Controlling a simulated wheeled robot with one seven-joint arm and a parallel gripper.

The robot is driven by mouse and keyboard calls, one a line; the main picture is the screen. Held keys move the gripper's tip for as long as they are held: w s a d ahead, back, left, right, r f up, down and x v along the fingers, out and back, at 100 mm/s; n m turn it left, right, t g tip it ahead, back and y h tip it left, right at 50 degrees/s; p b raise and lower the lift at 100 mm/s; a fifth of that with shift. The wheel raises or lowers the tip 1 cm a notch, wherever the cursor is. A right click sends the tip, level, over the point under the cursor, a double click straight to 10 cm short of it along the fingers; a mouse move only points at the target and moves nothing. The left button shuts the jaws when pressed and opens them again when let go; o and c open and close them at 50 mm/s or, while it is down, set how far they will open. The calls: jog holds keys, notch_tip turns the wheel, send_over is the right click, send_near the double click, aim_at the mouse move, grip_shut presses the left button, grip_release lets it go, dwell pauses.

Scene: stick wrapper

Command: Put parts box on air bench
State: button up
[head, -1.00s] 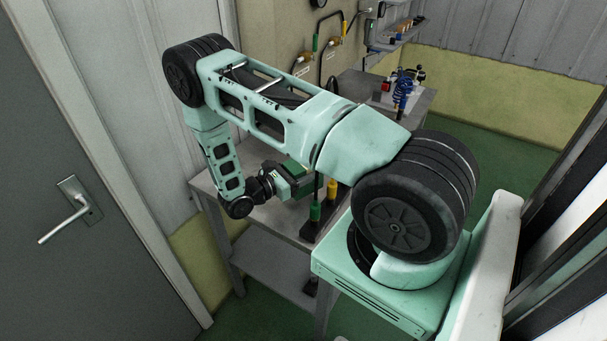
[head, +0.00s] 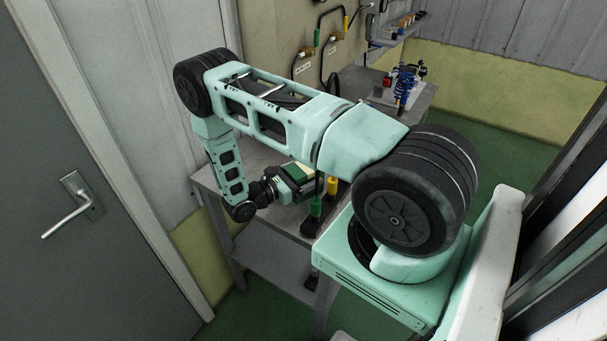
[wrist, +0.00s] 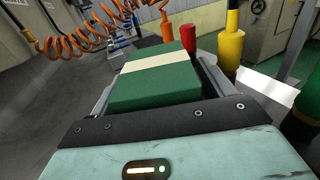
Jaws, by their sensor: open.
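The parts box looks like a green block with a cream band across its top. It fills the middle of the wrist view (wrist: 150,92) and shows small in the head view (head: 300,171). My gripper (wrist: 162,72) is open, with a finger along each side of the box. Whether the fingers touch it is unclear. The grey bench (head: 262,222) stands below my gripper in the head view. The underside of the box is hidden, so I cannot tell whether it rests on the bench.
Green (head: 316,207) and yellow (head: 332,186) fittings stand close right of my gripper. A grey door (head: 75,230) is at the left.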

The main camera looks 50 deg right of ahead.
jog(key=shift+r, duration=0.15)
jog(key=shift+a, duration=0.15)
jog(key=b+v, duration=0.4)
jog(key=v, duration=0.6)
jog(key=shift+w+a, duration=0.15)
jog(key=shift+a, duration=0.15)
jog(key=shift+w+a+r, duration=0.15)
jog(key=shift+a+r, duration=0.05)
jog(key=shift+a, duration=0.4)
jog(key=s+a+r+m+t+y, duration=0.2)
jog(key=s+a+r+y, duration=0.7)
jog(key=a, duration=0.5)
jog(key=s+a+r+m+t+y, duration=0.3)
jog(key=s+a+r+m+y, duration=0.1)
jog(key=s+a+r+y, duration=0.4)
jog(key=s+a+r, duration=0.2)
jog(key=a+r, duration=0.2)
jog(key=a, duration=0.2)
jog(key=shift+s+r+m+t+y, duration=0.2)
jog(key=shift+s+m+t+y, duration=0.1)
jog(key=shift+y, duration=0.1)
jog(key=shift+a, duration=0.15)
